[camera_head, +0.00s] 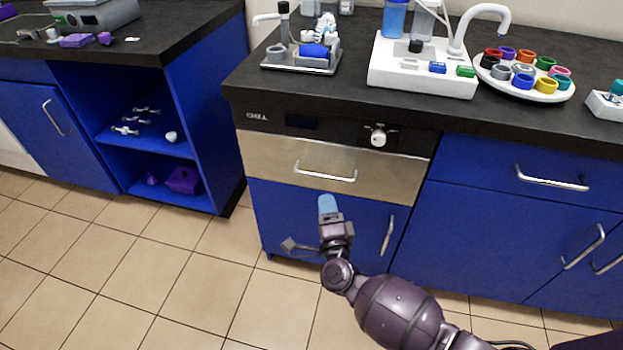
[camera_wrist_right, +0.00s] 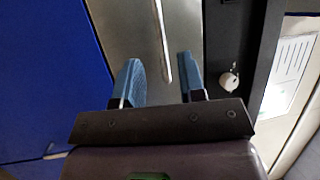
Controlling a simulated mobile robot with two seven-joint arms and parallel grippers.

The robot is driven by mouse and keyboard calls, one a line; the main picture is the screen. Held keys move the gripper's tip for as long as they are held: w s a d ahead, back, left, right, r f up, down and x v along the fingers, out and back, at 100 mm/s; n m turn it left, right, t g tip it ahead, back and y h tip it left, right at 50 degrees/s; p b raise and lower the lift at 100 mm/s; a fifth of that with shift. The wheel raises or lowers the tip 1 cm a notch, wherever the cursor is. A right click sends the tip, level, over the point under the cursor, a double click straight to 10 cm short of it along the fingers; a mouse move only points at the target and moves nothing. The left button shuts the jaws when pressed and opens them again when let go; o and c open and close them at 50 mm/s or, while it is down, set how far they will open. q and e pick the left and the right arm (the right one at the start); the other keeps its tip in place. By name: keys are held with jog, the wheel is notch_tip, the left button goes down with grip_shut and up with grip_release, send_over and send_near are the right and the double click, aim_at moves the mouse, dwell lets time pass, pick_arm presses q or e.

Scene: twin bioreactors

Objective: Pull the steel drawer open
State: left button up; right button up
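The steel drawer (camera_head: 270,155) sits under the black counter in the head view, its front flush with the cabinet. Its silver bar handle (camera_head: 325,174) runs across the middle of the front. My right gripper (camera_head: 327,203) is just below the handle in that view. In the right wrist view, the blue fingers of the right gripper (camera_wrist_right: 160,78) are spread apart with nothing between their tips. I see no contact with the handle. My left gripper is not in view.
A white knob (camera_head: 378,136) is on the black panel above the drawer. The blue cabinet door below has an upright handle (camera_head: 387,236). A tray with a small device (camera_head: 303,60) and a white apparatus (camera_head: 420,78) stand on the counter. The tiled floor at left is clear.

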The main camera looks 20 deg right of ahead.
aim_at(320, 176)
jog(key=shift+b+x, duration=0.8)
jog(key=shift+x, duration=3.85)
grip_shut()
